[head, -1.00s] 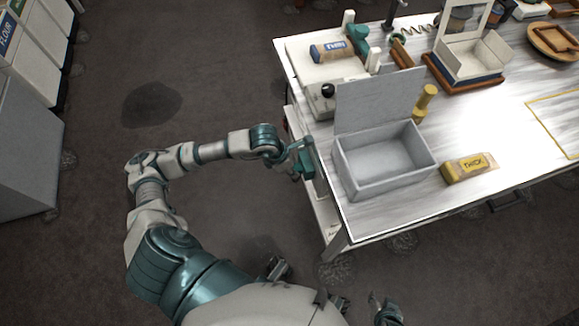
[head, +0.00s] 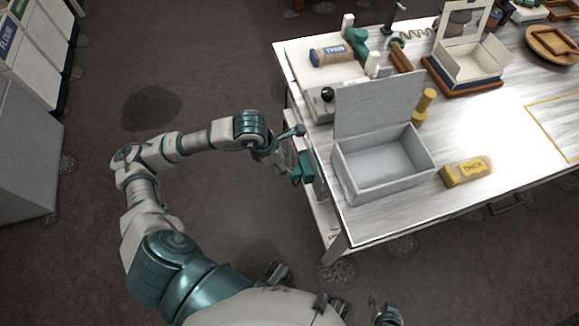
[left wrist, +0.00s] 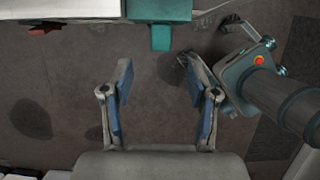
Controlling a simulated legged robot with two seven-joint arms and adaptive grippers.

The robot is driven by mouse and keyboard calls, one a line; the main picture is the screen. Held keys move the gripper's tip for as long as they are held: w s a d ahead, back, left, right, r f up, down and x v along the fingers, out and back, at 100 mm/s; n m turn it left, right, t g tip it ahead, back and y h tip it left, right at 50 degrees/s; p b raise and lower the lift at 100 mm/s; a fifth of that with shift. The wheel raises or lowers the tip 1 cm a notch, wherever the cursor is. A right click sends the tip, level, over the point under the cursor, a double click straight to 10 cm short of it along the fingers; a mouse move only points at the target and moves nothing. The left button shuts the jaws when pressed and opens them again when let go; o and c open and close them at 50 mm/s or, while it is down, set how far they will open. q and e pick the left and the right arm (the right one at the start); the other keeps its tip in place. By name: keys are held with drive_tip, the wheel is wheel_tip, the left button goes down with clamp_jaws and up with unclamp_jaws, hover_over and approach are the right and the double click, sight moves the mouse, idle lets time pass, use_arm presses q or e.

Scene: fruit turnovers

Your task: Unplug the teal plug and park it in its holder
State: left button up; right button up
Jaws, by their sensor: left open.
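A teal block (head: 303,168), which looks like the plug, sits at the left side of the table, below the tabletop edge. In the left wrist view the teal shape (left wrist: 160,36) shows at the top centre, with a wider teal part behind it. I cannot tell plug, socket and holder apart. My left gripper (head: 288,153) is just left of the block. In the left wrist view my left gripper (left wrist: 162,82) is open, with blue-padded fingers apart and nothing between them. The teal shape lies ahead of the gap. My right gripper is not clearly in view.
A red piece (left wrist: 45,28) shows at the wrist view's upper left.

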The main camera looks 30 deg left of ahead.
use_arm(q)
drive_tip(key=v, duration=0.4)
drive_tip(key=shift+f, duration=0.1)
idle(0.4)
